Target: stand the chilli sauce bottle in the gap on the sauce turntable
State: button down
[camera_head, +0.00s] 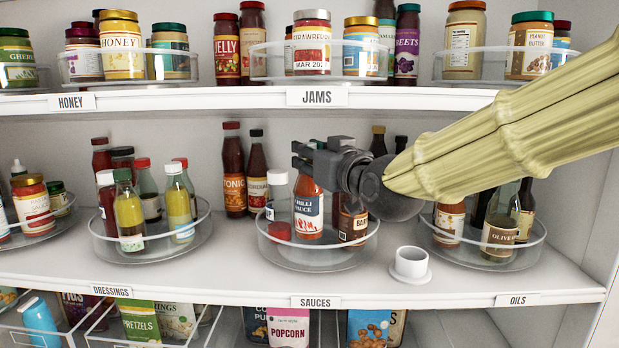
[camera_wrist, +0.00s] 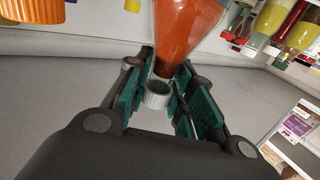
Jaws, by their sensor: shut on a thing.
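The chilli sauce bottle (camera_head: 308,213), orange-red with a white label, is upright within the rim of the clear sauce turntable (camera_head: 318,262) on the middle shelf. My gripper (camera_head: 310,158) is shut on its upper part. In the wrist view, the orange bottle (camera_wrist: 184,35) and its pale cap (camera_wrist: 157,94) are between the green finger pads of my gripper (camera_wrist: 165,88). A white-capped bottle (camera_head: 277,190) and a red-capped container (camera_head: 279,231) are left of it, and a brown sauce bottle (camera_head: 352,225) is right. I cannot tell whether its base touches the turntable.
A white cup-like item (camera_head: 411,262) stands on the shelf right of the turntable. The dressings turntable (camera_head: 150,250) is left and the oils turntable (camera_head: 480,258) is right. Tall bottles (camera_head: 233,175) stand behind. The jams shelf (camera_head: 230,101) is close above my gripper.

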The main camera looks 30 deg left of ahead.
aim_at(310, 180)
jog(key=shift+f+p, duration=0.65)
jog(key=shift+f, duration=1.65)
jog(key=shift+f, duration=0.2)
jog(key=c, duration=1.2)
grip_release()
jog(key=shift+c, duration=0.2)
jog(key=shift+d+r, duration=0.1)
jog(key=shift+r, duration=0.05)
jog(key=b+v, duration=0.3)
jog(key=v, duration=0.9)
